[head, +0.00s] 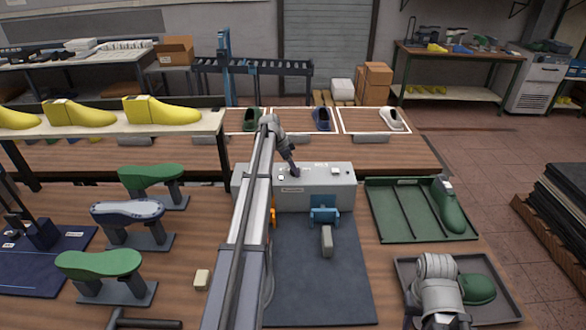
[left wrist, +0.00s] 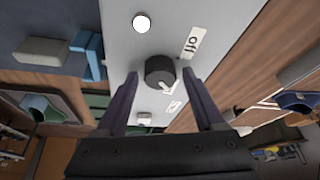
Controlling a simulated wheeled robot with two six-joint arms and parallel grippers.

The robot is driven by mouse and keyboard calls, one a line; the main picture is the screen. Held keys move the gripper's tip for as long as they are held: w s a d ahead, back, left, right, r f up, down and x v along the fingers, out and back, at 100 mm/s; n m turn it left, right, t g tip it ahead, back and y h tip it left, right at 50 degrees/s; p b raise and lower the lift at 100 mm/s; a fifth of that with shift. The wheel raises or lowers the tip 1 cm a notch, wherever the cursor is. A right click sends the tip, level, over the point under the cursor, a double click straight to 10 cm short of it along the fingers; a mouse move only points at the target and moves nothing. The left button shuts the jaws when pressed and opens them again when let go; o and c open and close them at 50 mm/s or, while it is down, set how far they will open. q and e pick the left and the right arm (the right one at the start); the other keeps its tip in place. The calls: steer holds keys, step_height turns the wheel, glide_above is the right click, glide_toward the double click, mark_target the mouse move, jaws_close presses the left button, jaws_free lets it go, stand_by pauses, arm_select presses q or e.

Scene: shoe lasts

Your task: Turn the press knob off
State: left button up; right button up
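The press box (head: 325,190) is a grey housing at the back of the work mat. Its black round knob (left wrist: 160,71) shows in the left wrist view, with a pale pointer mark on its lower right. The mark faces a second, hard-to-read label (left wrist: 172,107), away from the "off" label (left wrist: 193,42). My left gripper (head: 294,172) is over the box top and hides the knob in the head view. In the left wrist view its two fingers (left wrist: 160,80) are apart, with the knob between their tips; contact is not clear. My right arm is at the bottom right; its fingers cannot be made out.
A white round button (left wrist: 141,23) sits beside the knob. A blue clamp (head: 324,215) stands at the box front above the dark mat (head: 318,275). A green tray (head: 395,222) lies right of it, and green lasts (head: 98,263) stand on the left. A yellow-last shelf (head: 110,125) is behind.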

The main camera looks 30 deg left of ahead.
arm_select(q)
jaws_close()
stand_by(0.3)
steer(key=shift+n, duration=0.3)
steer(key=n, duration=0.1)
steer(key=n+y, duration=0.1)
steer(key=n, duration=0.1)
steer(key=shift+s+d+t, duration=0.15)
steer(key=shift+d+t, duration=0.1)
steer(key=shift+t, duration=0.15)
steer(key=n+y, duration=0.2)
steer(key=n, duration=0.3)
steer(key=shift+d+n, duration=0.15)
steer(key=shift+n, duration=0.25)
steer(key=n+y, duration=0.2)
steer(key=n, duration=0.2)
steer(key=shift+d+n, duration=0.1)
steer(key=shift+n, duration=0.2)
steer(key=shift+w+d+n+g+y, duration=0.1)
steer(key=shift+n+g+y, duration=0.25)
steer(key=shift+n, duration=0.65)
steer(key=shift+w+n+g+y, duration=0.1)
steer(key=shift+n+g+y, duration=0.25)
steer(key=shift+n, duration=0.65)
